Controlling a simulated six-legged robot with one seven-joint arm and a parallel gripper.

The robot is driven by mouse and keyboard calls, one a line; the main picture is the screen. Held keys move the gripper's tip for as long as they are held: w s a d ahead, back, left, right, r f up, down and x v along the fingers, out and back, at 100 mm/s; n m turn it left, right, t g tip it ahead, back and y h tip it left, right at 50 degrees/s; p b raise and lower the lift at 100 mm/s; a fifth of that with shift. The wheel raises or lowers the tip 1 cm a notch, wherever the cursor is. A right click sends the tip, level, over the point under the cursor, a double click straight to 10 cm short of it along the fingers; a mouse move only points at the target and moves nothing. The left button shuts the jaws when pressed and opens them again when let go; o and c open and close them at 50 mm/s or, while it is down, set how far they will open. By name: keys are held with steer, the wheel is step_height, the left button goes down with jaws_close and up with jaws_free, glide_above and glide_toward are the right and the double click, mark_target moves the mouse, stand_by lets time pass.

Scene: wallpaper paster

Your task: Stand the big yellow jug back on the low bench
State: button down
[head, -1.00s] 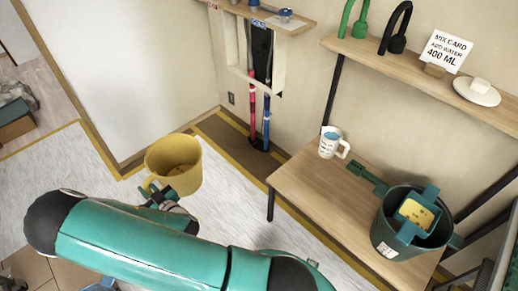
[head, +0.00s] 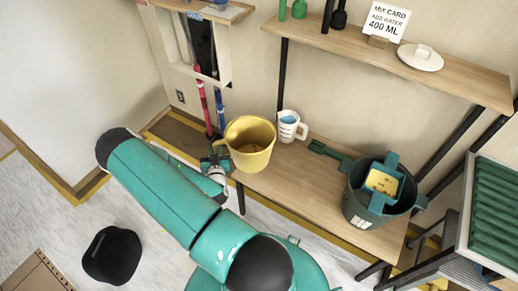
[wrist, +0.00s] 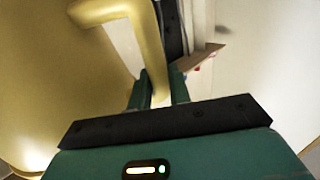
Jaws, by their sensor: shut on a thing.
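The big yellow jug (head: 250,146) is upright, with some small bits inside it, at the left end of the low wooden bench (head: 300,190). My gripper (head: 214,164) is at the jug's left side, shut on its handle. In the wrist view the yellow handle (wrist: 152,50) runs down between my gripper's fingers (wrist: 158,92), and the jug's wall (wrist: 50,90) fills the left side. The jug overlaps the bench's left end in the head view; I cannot tell whether its base touches the bench top.
A white measuring cup (head: 289,127) stands just right of the jug. A dark green bucket (head: 372,205) with a yellow-filled tray stands at the bench's right. A shelf (head: 440,75) with a mix card runs above. A black round object (head: 112,256) lies on the floor.

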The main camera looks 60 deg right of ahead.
steer(key=s+d+f+m+g+h, duration=0.1)
steer(key=s+d+g, duration=0.1)
steer(key=s, duration=0.3)
steer(key=s+d+f+m+g+h, duration=0.1)
steer(key=s+d+m+g, duration=0.1)
steer(key=s+d, duration=0.2)
steer(key=s+d+f+m+g, duration=0.1)
steer(key=s+d+m+g, duration=0.1)
steer(key=s+d, duration=0.2)
steer(key=shift+s+d+f+g+h, duration=0.1)
steer(key=shift+s+f+g+h, duration=0.1)
steer(key=shift+s, duration=0.35)
steer(key=shift+s+f+g+h, duration=0.1)
steer(key=shift+s+g+h, duration=0.1)
steer(key=shift+s, duration=0.3)
steer(key=shift+f, duration=4)
steer(key=c, duration=1.2)
jaws_free()
